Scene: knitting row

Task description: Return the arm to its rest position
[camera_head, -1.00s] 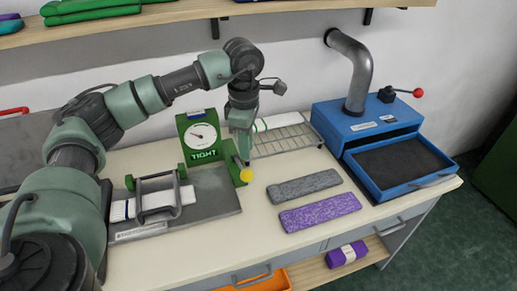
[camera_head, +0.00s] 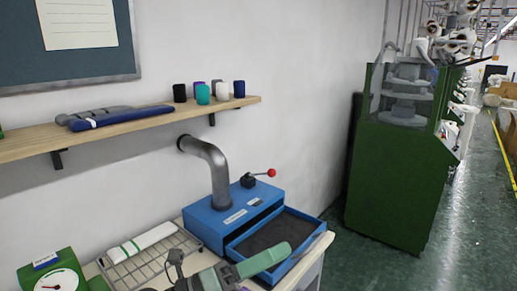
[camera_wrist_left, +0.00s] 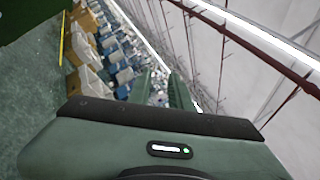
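Part of my left arm (camera_head: 215,277), grey and green, shows at the bottom of the head view. Its light green end lies in front of the blue machine's open drawer in the picture. The left wrist view shows the green-grey hand and two narrow green fingers of my left gripper (camera_wrist_left: 160,80). They stand apart with background visible between them and nothing held. The rest of the left arm is outside the head view. My right arm and gripper are in neither view.
The blue machine (camera_head: 216,221) with a red-knobbed lever stands on the bench. A wire rack (camera_head: 145,268) and green gauge (camera_head: 58,277) are to its left. A wall shelf (camera_head: 140,128) holds several spools. A tall green machine (camera_head: 395,190) stands right, beside open floor.

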